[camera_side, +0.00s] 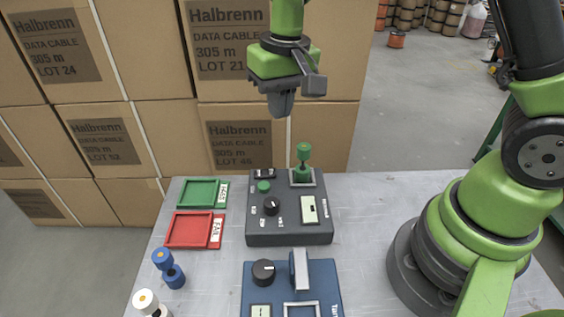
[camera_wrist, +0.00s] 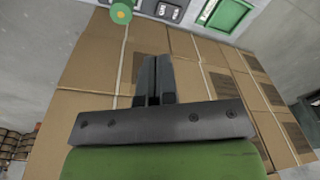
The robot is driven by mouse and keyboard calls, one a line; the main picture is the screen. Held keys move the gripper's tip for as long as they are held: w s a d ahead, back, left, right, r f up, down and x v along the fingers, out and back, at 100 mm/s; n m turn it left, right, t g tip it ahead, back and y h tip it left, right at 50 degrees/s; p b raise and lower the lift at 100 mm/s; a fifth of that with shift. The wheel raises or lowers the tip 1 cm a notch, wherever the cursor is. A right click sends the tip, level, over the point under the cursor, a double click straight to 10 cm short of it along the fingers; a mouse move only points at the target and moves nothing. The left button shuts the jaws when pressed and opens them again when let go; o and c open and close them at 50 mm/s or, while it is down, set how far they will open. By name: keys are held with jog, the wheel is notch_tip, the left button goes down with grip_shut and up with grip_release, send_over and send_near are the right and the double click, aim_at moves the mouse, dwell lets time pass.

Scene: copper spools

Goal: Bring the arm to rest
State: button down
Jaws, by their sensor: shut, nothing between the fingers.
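My gripper (camera_side: 282,103) hangs in the air above the far edge of the metal table, pointing down, with cardboard boxes behind it in the side view. Its fingers are together and hold nothing; they also show shut in the wrist view (camera_wrist: 153,75). My green arm comes down from the top of the side view. A green spool (camera_side: 304,152) stands upright in a square holder on the dark grey tester (camera_side: 290,237), below and slightly right of my gripper and apart from it.
A green tray (camera_side: 183,193) and a red tray (camera_side: 172,244) lie on the table's left. Blue spools (camera_side: 174,276) and a white-topped spool (camera_side: 146,300) stand at front left. A blue device (camera_side: 330,275) is at the front. Stacked cardboard boxes (camera_side: 325,145) rise behind the table.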

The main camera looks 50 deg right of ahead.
jog(key=s+r+t, duration=0.3)
jog(key=s+r, duration=0.3)
jog(key=s, duration=0.3)
jog(key=s+d+r+t+y, duration=0.1)
jog(key=s+r+t, duration=0.2)
jog(key=s+r, duration=0.4)
jog(key=shift+s+d+m+y, duration=0.3)
jog(key=shift+s+m, duration=0.1)
jog(key=shift+s, duration=0.55)
jog(key=shift+r, duration=0.1)
jog(key=n+g+h, duration=0.1)
jog(key=g+h, duration=0.1)
jog(key=g, duration=0.5)
send_over(275, 171)
notch_tip(275, 171, down, 17)
jog(key=shift+f, duration=3.5)
jog(key=shift+f, duration=0.75)
